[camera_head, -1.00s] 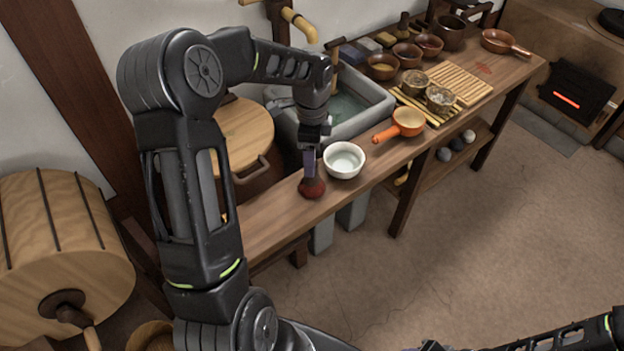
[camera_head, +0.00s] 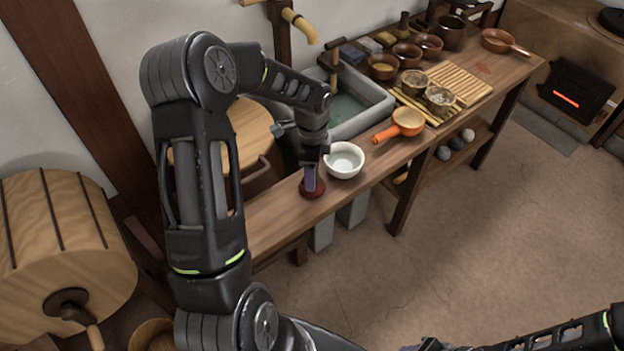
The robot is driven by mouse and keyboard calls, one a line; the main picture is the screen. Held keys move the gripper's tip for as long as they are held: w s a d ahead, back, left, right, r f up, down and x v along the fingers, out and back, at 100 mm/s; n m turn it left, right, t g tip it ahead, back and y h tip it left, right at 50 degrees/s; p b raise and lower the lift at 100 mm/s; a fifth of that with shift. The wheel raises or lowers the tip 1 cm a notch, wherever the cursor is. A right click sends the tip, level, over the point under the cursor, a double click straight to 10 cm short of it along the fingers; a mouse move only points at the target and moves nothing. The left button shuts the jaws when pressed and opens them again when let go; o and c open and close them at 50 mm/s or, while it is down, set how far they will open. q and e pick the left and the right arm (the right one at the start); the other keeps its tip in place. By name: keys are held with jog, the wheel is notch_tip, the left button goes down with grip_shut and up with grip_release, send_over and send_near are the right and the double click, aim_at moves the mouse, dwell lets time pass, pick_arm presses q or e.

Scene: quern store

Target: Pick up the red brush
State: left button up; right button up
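The red brush (camera_head: 313,191) is dark red and rounded, standing on the front edge of the wooden counter, left of the white bowl. My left gripper (camera_head: 310,180) points down right at the brush, its purple-grey finger overlapping the brush's top in the view. The fingers are seen side-on, so I cannot tell whether they are open or shut, or whether they touch it. The gripper hides part of the brush. My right gripper (camera_head: 430,346) is only partly visible at the bottom edge, away from the counter; its state does not show.
The white bowl (camera_head: 344,160) stands close beside my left gripper. A grey sink (camera_head: 372,112) and a lidded wooden tub (camera_head: 246,128) lie behind it. An orange-handled pan (camera_head: 408,122) is further right. Floor in front of the counter (camera_head: 262,221) is clear.

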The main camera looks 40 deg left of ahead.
pick_arm(q)
jog(key=shift+c, duration=0.2)
grip_shut()
dwell(0.7)
